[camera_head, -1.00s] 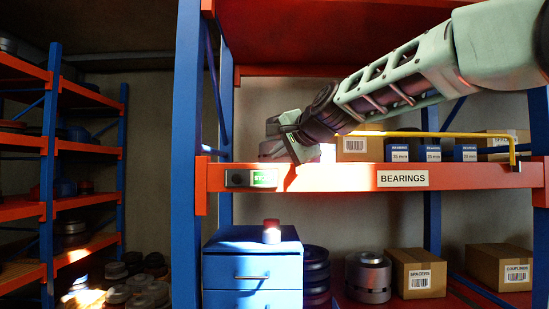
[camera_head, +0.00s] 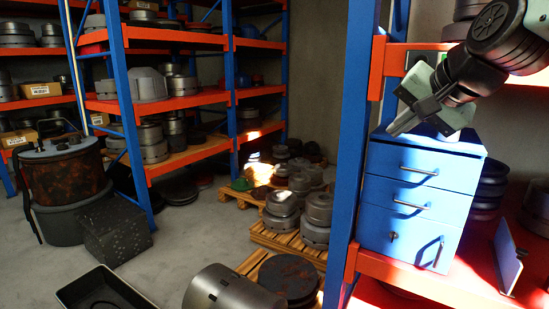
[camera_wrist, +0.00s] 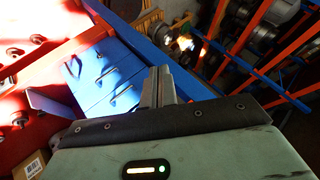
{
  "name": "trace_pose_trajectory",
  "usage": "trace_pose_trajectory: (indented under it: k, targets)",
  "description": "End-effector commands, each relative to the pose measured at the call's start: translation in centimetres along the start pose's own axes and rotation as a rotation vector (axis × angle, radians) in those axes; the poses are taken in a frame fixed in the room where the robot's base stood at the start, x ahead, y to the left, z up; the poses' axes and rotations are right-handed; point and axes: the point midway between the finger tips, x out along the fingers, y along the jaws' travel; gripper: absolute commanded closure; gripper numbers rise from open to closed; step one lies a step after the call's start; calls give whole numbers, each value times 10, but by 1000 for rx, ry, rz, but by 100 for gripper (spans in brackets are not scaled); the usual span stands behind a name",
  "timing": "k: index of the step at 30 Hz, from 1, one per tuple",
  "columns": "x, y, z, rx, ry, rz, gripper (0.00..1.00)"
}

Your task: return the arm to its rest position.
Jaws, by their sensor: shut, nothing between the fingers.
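My gripper (camera_head: 394,129) shows at the upper right of the head view, at the end of my pale green and black arm. Its fingers are together and empty, pointing down and left. It appears in front of the top of a blue drawer cabinet (camera_head: 415,190); the gap between them cannot be judged. In the wrist view my gripper (camera_wrist: 158,72) points away from the camera, with the cabinet (camera_wrist: 105,75) to its left.
An orange shelf (camera_head: 400,272) with a blue upright (camera_head: 347,150) carries the cabinet. A thin panel (camera_head: 508,262) stands right of it.

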Motion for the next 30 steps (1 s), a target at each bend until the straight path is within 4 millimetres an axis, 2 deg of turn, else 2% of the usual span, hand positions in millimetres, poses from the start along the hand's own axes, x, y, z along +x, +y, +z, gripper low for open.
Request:
trace_pose_trajectory:
  k: [1, 3, 5, 6, 9, 12, 15, 18, 21, 30]
  targets:
    - [13, 5, 39, -87, -78, 23, 100]
    - [25, 15, 88, -216, -182, 53, 100]
    - [31, 26, 130, -331, -271, 77, 100]
    - [33, 35, 158, -411, -332, 93, 100]
    - [32, 64, 224, -622, -483, 125, 100]
    - [24, 97, 278, -822, -622, 151, 100]
    - [13, 126, 315, -988, -733, 168, 100]
    - [3, 148, 335, -1100, -806, 180, 100]
    - [-2, 158, 343, -1157, -841, 184, 100]
    - [-2, 160, 344, -1162, -844, 184, 100]
